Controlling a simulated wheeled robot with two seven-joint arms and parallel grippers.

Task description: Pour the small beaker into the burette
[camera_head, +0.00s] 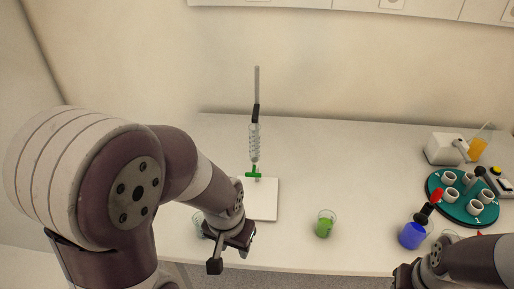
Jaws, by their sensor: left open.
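The burette (254,140) stands upright on a stand with a white base (265,203), and a green stopcock (254,175) is at its lower end. A beaker with green liquid (325,225) stands on the table to the right of the base. A clear glass beaker (198,222) is partly hidden behind my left gripper, and its contents are hard to make out. My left gripper (231,254) is open, near the table's front edge, between the clear beaker and the green one. My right gripper (404,275) shows only partly at the bottom right, and its fingers are unclear.
A blue-filled vessel (411,235) with a red-topped dark tool stands near my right arm. A teal round rack (462,214) with several white cups, a white device (443,149) and an orange-filled beaker (477,149) are at the right. The table between burette and rack is mostly clear.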

